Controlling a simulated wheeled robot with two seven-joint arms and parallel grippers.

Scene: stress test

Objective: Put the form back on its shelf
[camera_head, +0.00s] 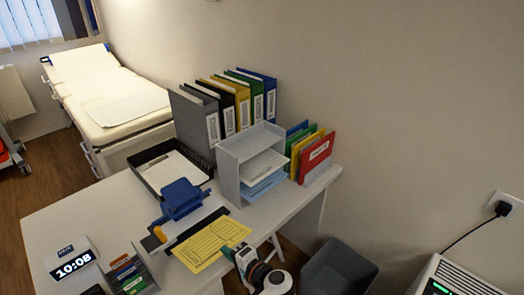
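A yellow printed form (204,243) shows flat above the near right edge of the white desk, in front of a blue hole punch (181,197). The grey shelf unit (228,178) stands on the desk behind the form. White paper lies on its middle level and blue paper on its lower level; the upper level looks empty.
Several binders (190,118) stand behind the shelf unit, and coloured folders (318,158) stand to its right. A black tray (145,182) with paper is to the left. A clock (72,262) and a card holder (130,275) sit front left. A grey bin (338,270) stands on the floor.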

